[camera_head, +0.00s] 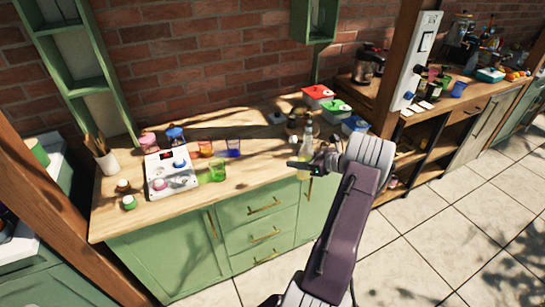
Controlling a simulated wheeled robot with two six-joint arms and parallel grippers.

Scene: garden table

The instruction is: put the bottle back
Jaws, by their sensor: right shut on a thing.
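My right gripper (312,163) reaches over the front right edge of the wooden counter (260,175). It is shut on a clear glass bottle (307,133) with a slim neck, which stands upright. The gripper covers part of the bottle, and I cannot tell whether its base touches the counter. My left gripper is not in view.
A white tray-like device (170,172), a green glass (217,170), an orange glass (205,149) and a blue glass (233,148) stand on the left. A wooden post is further right.

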